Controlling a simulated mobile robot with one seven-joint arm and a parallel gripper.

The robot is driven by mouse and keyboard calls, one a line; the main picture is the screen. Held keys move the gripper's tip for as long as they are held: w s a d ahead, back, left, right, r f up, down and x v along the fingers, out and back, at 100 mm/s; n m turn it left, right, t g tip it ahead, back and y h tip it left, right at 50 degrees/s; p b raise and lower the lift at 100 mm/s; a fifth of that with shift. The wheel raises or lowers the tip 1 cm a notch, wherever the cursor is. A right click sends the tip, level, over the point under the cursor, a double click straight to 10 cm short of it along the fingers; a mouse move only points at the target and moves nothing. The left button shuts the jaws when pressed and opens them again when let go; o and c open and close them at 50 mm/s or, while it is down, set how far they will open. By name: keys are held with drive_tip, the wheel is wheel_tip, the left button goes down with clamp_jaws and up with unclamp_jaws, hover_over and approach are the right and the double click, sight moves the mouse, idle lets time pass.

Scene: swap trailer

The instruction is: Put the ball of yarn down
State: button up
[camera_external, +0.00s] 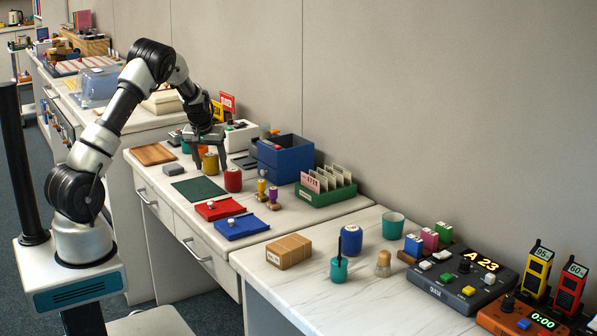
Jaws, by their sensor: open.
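My gripper (208,160) points down over the back part of the middle counter, with its fingers apart. A small mustard-yellow rounded thing (210,163) sits between or just behind the fingers, low at the counter top. I cannot tell whether it is the ball of yarn, or whether a finger touches it. A red rounded thing (233,180) stands on the counter just right of the gripper. No strands of yarn can be made out at this size.
A dark green mat (199,189) lies in front of the gripper. A blue bin (284,160) and green card rack (326,190) stand right. A wooden board (153,154) lies left. The wall is close behind.

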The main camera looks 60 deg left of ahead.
drive_tip(key=shift+r, duration=0.3)
drive_tip(key=p+v, duration=0.3)
drive_tip(key=v, duration=0.9)
drive_tip(key=shift+f, duration=0.1)
drive_tip(key=s+d+r+m+t+h, duration=0.1)
drive_tip(key=s+d+r+m, duration=0.2)
drive_tip(key=d, duration=0.5)
drive_tip(key=s+d+r+h, duration=0.1)
drive_tip(key=s+d+r, duration=0.2)
drive_tip(key=d+r, duration=0.35)
drive_tip(key=s+d+r+m+t+h, duration=0.1)
drive_tip(key=s+d+r+m, duration=0.15)
drive_tip(key=d, duration=0.65)
drive_tip(key=s+d+m, duration=0.3)
drive_tip(key=s+d, duration=0.8)
drive_tip(key=s, duration=0.4)
